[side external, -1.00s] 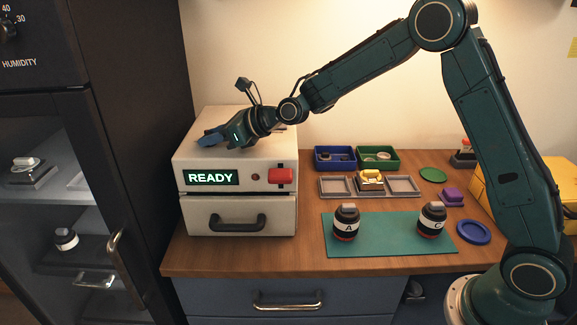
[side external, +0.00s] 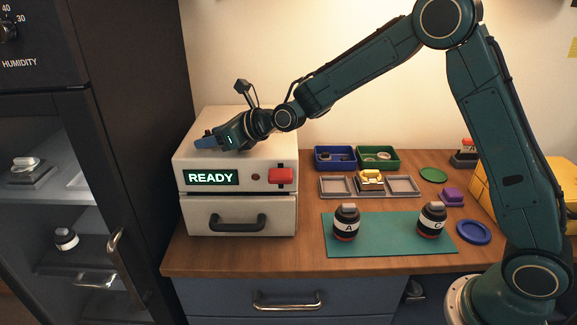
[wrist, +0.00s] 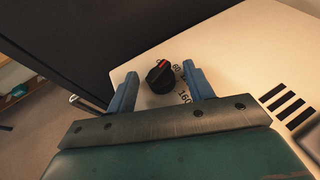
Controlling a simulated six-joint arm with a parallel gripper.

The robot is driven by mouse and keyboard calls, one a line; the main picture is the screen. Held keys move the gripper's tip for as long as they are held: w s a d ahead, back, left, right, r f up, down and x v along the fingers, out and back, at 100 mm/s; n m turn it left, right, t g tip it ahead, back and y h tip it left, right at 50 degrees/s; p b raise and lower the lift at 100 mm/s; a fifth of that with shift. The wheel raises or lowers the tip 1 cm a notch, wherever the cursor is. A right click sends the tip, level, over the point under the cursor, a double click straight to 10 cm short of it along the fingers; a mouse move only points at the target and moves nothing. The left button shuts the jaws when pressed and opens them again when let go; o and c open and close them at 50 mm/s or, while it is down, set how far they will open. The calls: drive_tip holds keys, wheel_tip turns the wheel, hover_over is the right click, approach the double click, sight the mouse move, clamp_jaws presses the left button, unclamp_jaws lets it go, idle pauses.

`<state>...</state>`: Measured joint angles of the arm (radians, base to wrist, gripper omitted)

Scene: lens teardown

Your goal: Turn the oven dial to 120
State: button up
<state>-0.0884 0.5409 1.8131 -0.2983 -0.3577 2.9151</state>
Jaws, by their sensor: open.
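The oven (side external: 235,160) is a cream box with a green READY display (side external: 210,178) and a red switch (side external: 281,176) on its front. In the wrist view its dial (wrist: 160,77) is a black knob with a red pointer mark on the oven's top. Printed numbers beside it include 60 and 160; others are hidden. My gripper (wrist: 160,88) is open, with its blue fingers on either side of the dial and apart from it. In the side view my gripper (side external: 207,141) is low over the oven top, and the dial is hidden there.
A dark cabinet (side external: 140,130) stands left of the oven. Black vent slots (wrist: 286,104) mark the oven top. Two lens barrels, A (side external: 346,223) and C (side external: 432,220), stand on a green mat (side external: 385,246). Blue (side external: 335,165) and green (side external: 378,166) bins sit behind grey trays (side external: 335,187).

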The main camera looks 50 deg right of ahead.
drive_tip(key=shift+s+d+r, duration=0.1)
drive_tip(key=shift+s, duration=0.05)
drive_tip(key=shift+v, duration=6.75)
